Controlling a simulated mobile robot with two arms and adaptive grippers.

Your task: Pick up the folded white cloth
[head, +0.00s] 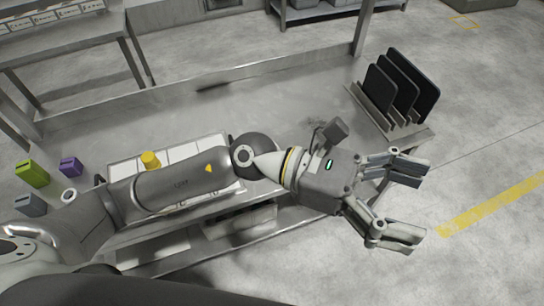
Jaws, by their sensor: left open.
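I cannot make out a folded white cloth for certain in the head view. A light tray with white sections (182,153) lies on the metal table, partly hidden behind my left arm. I cannot tell whether any of its white sections is cloth. My left gripper (416,204) is open and empty. Its fingers point right, past the table's right end and above the floor. My right gripper is not in view.
The metal table (290,95) has bare room behind my arm. A rack with dark upright panels (380,103) stands at its right end. A yellow cylinder (150,160), a green box (33,173) and a purple box (71,167) are at the left.

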